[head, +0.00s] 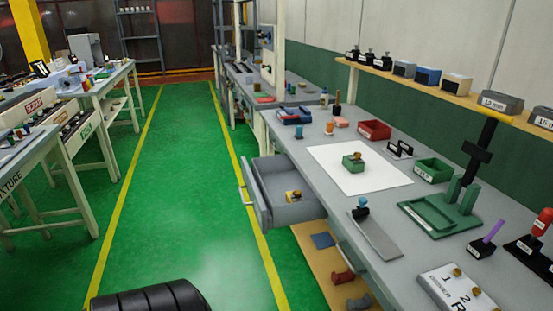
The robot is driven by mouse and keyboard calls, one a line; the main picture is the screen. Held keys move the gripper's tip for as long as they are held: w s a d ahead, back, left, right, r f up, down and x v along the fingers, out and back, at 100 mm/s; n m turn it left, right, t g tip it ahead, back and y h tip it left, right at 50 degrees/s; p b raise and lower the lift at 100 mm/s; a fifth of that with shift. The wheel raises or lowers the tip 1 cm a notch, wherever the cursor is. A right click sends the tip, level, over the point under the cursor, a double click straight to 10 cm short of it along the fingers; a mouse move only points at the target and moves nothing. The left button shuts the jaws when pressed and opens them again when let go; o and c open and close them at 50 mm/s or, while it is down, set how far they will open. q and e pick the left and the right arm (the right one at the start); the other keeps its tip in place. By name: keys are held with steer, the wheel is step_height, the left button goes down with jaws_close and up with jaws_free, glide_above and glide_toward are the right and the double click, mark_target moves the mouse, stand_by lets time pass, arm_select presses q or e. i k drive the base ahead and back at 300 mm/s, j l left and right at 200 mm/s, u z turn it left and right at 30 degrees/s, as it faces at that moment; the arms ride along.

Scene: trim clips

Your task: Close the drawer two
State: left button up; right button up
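A grey drawer (261,200) stands pulled open from the left side of the long grey workbench (310,138). Its front panel and handle (244,188) face the aisle. A small yellow and dark part (293,196) lies inside it. I cannot read any number on the drawer. Neither of my grippers is in view. A black ribbed part at the bottom left edge seems to be part of my own body.
The green aisle floor (165,180) between yellow lines is clear. The bench holds a white sheet with a green block (353,162), a red bin (374,130) and green fixtures. A wooden lower shelf (316,256) carries small parts. Other tables (50,150) stand at left.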

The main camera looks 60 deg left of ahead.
mark_target(267, 182)
steer(key=j+u, duration=0.1)
steer(key=u, duration=1.8)
